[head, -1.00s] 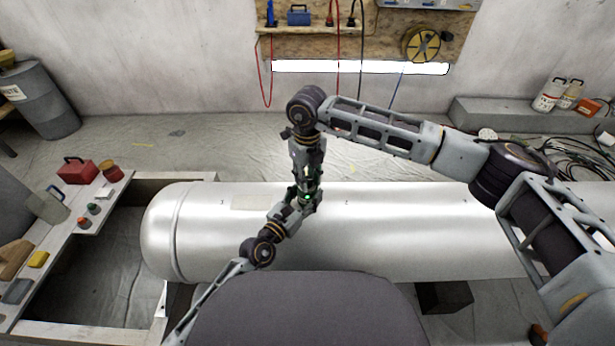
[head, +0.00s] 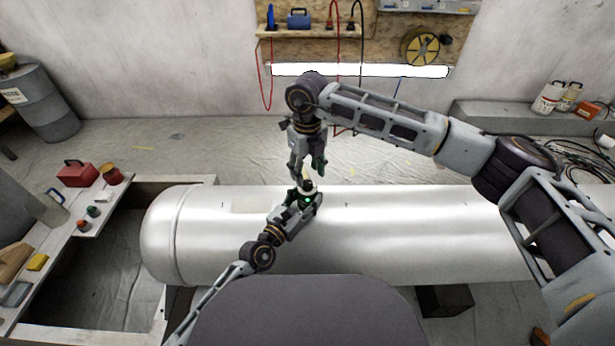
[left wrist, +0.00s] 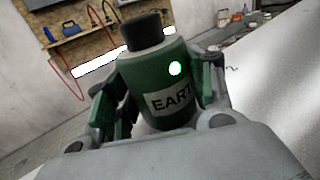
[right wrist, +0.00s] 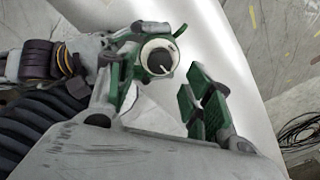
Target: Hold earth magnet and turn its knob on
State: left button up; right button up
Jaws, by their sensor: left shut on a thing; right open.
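The earth magnet (left wrist: 155,85) is a green cylinder with a black knob (left wrist: 147,32) on top, a label whose visible letters read "EART" and a lit green light (left wrist: 175,68). It stands upright on the silver tank (head: 420,220). My left gripper (head: 304,201) is shut around the magnet's body, a finger on each side. My right gripper (head: 307,170) points down, open and empty, just above the magnet. The right wrist view shows the knob's top (right wrist: 158,57) with a pale ring, near the open fingers and not gripped. The magnet's underside is hidden.
On the left a bench holds a red box (head: 78,173) and small items, with a drum (head: 42,100) behind. Cables (head: 572,155) lie at right. A tool board (head: 385,45) hangs on the back wall.

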aim_at(307, 182)
notch_tip(307, 182, up, 8)
dwell(0.5)
pick_arm(q)
jog(key=o, duration=1.3)
jog(key=shift+s, duration=0.1)
jog(key=shift+s+a, duration=0.3)
jog(key=shift+s, duration=0.05)
jog(key=shift+v, duration=5.45)
